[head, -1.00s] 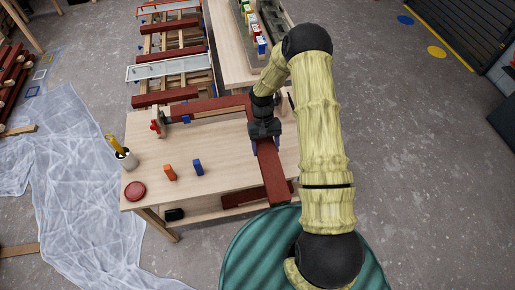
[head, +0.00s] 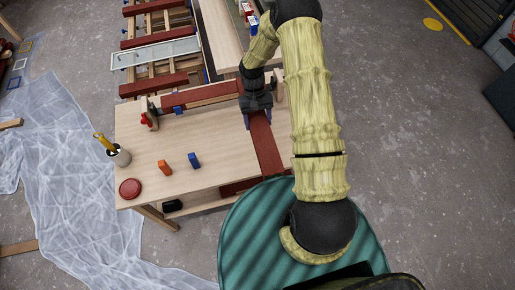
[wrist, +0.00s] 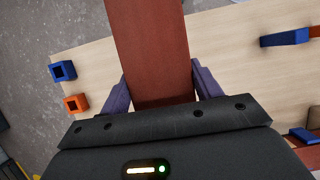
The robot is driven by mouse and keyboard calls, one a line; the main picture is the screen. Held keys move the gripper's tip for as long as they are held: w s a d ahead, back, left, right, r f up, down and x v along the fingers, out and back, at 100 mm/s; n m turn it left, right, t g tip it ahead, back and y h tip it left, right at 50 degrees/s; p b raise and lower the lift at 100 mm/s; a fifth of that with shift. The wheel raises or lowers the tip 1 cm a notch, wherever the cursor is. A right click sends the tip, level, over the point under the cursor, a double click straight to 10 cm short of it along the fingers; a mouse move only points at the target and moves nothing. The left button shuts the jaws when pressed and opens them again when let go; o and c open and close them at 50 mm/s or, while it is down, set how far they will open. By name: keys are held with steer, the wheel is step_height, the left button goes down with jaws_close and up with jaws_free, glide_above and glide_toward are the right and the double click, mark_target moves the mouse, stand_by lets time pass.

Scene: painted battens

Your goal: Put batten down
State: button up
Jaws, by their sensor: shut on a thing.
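A dark red painted batten (head: 265,146) runs lengthwise below my gripper (head: 258,116) at the right end of the wooden table (head: 215,140). My gripper is shut on this batten, one finger on each long side. In the wrist view the batten (wrist: 148,50) runs from between the two fingers up to the top edge of the picture. Whether it touches the tabletop is hard to tell. Another red batten (head: 201,94) lies across the far edge of the table, near my gripper.
A rack with red battens (head: 153,85) stands behind. The table's middle is clear.

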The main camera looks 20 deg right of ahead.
steer(key=shift+f+m+b, duration=0.5)
steer(key=shift+f+b, duration=0.05)
steer(key=shift+b, duration=0.45)
steer(key=m+b, duration=0.1)
steer(key=f+m+y+b, duration=0.1)
steer(key=b, duration=0.1)
steer(key=shift+s+f, duration=0.1)
steer(key=shift+f, duration=0.15)
steer(key=m+b, duration=0.1)
steer(key=b, duration=0.1)
steer(key=f+m+y+b, duration=0.1)
steer(key=m+b, duration=0.1)
steer(key=shift+s+a+t, duration=0.1)
steer(key=shift+a+t, duration=0.05)
steer(key=shift+t, duration=0.25)
steer(key=m+b, duration=0.1)
steer(key=f+m+b, duration=0.1)
steer(key=b, duration=0.1)
steer(key=shift+a+f+m+t+y, duration=0.1)
steer(key=shift+a+m+t+y, duration=0.1)
steer(key=shift+m+t+y, duration=0.15)
steer(key=f+m+t+b, duration=0.1)
steer(key=m+b, duration=0.2)
steer(key=f+m+t+y+b, duration=0.1)
steer(key=m+b, duration=0.2)
steer(key=b, duration=0.1)
steer(key=f+m+t+y+b, duration=0.1)
steer(key=m+b, duration=0.2)
steer(key=b, duration=0.1)
steer(key=shift+d, duration=0.4)
